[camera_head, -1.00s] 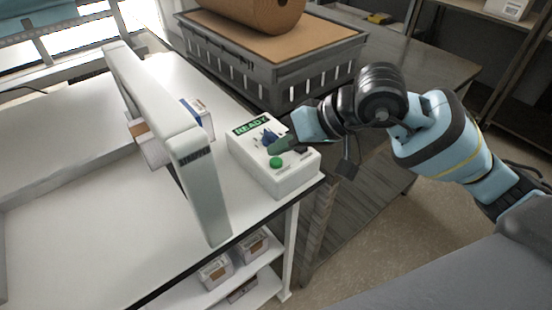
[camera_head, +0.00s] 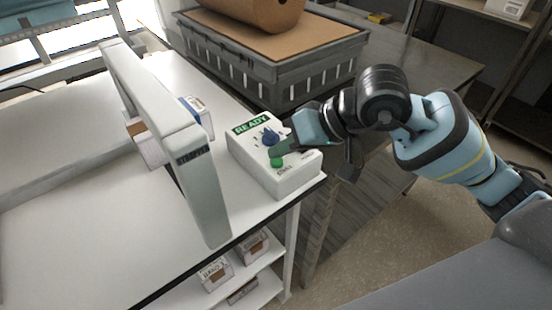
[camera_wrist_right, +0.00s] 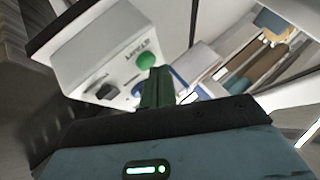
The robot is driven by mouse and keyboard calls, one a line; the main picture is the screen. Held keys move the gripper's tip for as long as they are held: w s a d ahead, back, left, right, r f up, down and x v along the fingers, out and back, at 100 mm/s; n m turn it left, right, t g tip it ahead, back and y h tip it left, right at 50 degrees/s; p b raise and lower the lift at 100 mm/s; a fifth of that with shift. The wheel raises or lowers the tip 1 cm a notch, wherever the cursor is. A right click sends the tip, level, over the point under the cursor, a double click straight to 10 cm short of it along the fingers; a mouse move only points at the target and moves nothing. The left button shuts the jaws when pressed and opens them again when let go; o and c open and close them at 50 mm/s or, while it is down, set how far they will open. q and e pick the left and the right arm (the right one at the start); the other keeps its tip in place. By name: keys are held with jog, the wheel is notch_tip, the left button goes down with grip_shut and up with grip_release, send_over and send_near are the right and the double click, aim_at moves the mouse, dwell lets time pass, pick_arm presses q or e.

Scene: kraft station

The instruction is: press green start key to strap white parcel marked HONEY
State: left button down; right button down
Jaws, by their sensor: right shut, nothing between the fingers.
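In the right wrist view, the dark green fingertips (camera_wrist_right: 158,78) are beside the green key (camera_wrist_right: 147,60). A white parcel (camera_head: 152,151) sits under the grey strapping arch (camera_head: 186,160), which partly hides it. I cannot read HONEY on it. My left gripper is not in view.
A grey slatted crate (camera_head: 300,85) with a brown roll (camera_head: 262,12) stands behind the control box. Several parcels sit on the shelf (camera_head: 262,290) below the bench. The bench left of the arch is clear.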

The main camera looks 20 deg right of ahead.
aim_at(283, 165)
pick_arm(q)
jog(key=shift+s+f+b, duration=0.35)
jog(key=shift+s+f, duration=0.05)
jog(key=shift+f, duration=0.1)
pick_arm(e)
jog(key=shift+f, duration=0.45)
dwell(0.6)
dwell(0.4)
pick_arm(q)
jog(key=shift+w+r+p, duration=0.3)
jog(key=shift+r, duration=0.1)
pick_arm(e)
jog(key=shift+r, duration=0.9)
